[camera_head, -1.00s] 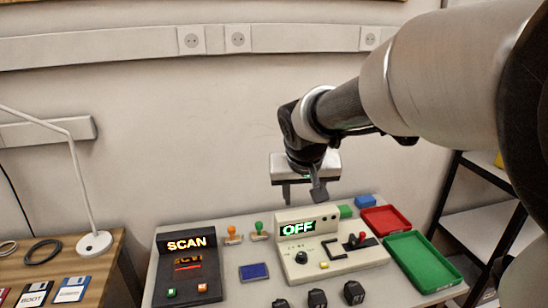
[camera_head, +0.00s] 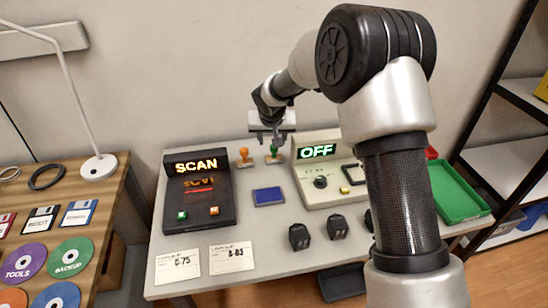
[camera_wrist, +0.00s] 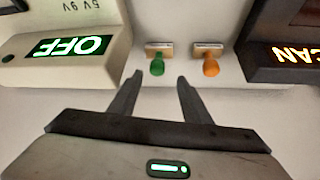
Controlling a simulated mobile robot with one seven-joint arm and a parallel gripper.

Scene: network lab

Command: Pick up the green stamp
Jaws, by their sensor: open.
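The green stamp (camera_head: 274,153) stands upright at the back of the light table, between the scan device and the device reading OFF. It also shows in the wrist view (camera_wrist: 157,62), with a green handle and a wooden base. My gripper (camera_wrist: 160,80) is open and empty. Its fingers point toward the green stamp, which appears just beyond the gap between the fingertips. In the head view my gripper (camera_head: 271,136) hangs over the back of the table, just above the stamp and partly in front of it. I cannot tell the exact distance.
An orange stamp (camera_head: 245,157) stands close beside the green one, and shows in the wrist view (camera_wrist: 209,62). The scan device (camera_head: 198,192) and the OFF device (camera_head: 316,172) flank the pair. A blue pad (camera_head: 268,196) lies in front. The wall is close behind.

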